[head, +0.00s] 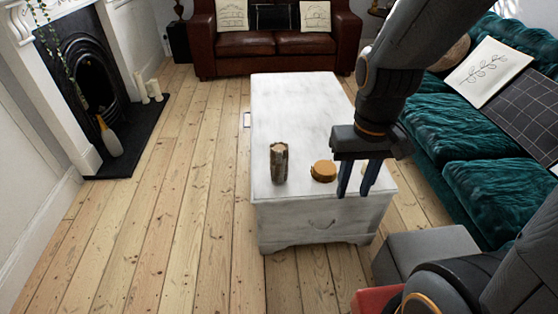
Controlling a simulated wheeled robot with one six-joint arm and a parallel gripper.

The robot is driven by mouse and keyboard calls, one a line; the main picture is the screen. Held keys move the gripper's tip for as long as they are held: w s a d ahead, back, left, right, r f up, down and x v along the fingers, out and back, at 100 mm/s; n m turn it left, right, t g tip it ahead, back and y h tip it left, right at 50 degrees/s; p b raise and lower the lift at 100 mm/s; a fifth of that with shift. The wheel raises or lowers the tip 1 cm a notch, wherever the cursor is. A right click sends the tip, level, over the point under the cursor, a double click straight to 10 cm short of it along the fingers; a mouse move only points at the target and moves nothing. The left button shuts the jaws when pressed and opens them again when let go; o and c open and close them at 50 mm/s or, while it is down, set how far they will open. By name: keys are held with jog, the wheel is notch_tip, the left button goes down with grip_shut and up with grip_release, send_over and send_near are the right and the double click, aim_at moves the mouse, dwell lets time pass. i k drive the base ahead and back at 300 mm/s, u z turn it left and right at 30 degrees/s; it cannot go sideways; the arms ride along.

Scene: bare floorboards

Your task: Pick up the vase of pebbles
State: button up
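A grey-brown cylindrical vase (279,164) stands upright near the front left corner of a white chest-like table (290,110). It looks like the vase of pebbles, but its contents are too small to make out. My gripper (357,185) has two blue fingers pointing down with a clear gap between them. It is open and appears empty. It is at the front right of the table, to the right of the vase and apart from it.
A round orange-brown object (323,171) sits between the vase and my gripper. A teal sofa (465,130) is on the right, a brown leather sofa (245,43) at the back. A fireplace hearth with a bottle (109,138) is on the left. Floorboards left of the table are clear.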

aim_at(279, 146)
jog(key=z, duration=0.3)
jog(key=k, duration=0.7)
jog(key=z, duration=0.55)
jog(key=k, duration=0.5)
jog(key=u, duration=0.95)
jog(key=i, duration=1.7)
jog(key=z, duration=0.65)
